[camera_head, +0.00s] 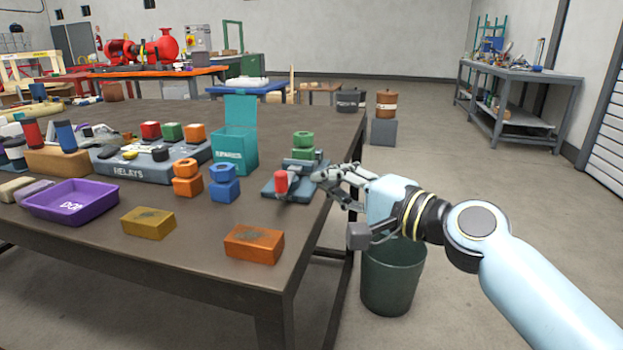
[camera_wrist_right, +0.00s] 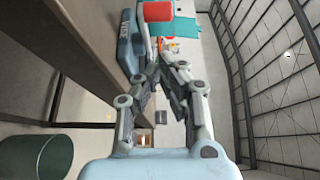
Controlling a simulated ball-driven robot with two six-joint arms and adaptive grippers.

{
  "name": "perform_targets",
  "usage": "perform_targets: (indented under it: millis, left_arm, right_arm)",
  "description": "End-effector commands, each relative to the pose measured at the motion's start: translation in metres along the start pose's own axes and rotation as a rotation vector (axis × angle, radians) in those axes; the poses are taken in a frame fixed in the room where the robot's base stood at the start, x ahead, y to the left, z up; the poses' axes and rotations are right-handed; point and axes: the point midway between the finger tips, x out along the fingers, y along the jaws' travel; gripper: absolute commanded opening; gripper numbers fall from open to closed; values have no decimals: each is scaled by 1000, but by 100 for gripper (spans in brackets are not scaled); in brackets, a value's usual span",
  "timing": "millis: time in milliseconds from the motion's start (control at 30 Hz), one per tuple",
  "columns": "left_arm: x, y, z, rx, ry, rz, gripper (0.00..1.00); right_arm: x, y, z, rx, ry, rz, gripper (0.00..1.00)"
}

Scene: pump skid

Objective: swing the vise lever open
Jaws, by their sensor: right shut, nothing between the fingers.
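The vise (camera_head: 270,190) is a blue-grey block near the right edge of the table, with green pieces (camera_head: 303,141) at its top. Its lever ends in a red knob (camera_head: 281,181), standing upright on the near left side of the vise. My right gripper (camera_head: 318,175) is shut and empty, just right of the vise and apart from the red knob. In the right wrist view, the red knob (camera_wrist_right: 158,12) shows at the top, beyond my right gripper (camera_wrist_right: 164,75), beside the vise base (camera_wrist_right: 124,45). My left gripper is out of view.
A teal lidded box (camera_head: 234,150) stands left of the vise. Stacked blue blocks (camera_head: 224,188), stacked orange blocks (camera_head: 187,185) and an orange brick (camera_head: 254,244) are on the table (camera_head: 205,240). A dark green bin (camera_head: 390,285) stands on the floor below my right arm.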

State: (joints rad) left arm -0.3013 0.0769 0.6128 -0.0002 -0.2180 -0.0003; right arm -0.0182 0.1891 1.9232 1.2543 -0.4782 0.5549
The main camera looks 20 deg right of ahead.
Motion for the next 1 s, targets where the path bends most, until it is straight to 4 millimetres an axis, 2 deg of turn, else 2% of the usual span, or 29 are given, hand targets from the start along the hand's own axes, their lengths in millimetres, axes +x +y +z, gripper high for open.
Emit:
perform_targets:
  millis: [100,300,1000]
  left_arm:
    - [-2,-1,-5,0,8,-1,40]
    - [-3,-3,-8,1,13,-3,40]
    - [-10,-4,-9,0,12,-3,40]
  right_arm:
    - [12,0,14,7,0,-2,0]
    - [20,0,22,3,0,0,0]
    - [21,0,27,3,58,1,0]
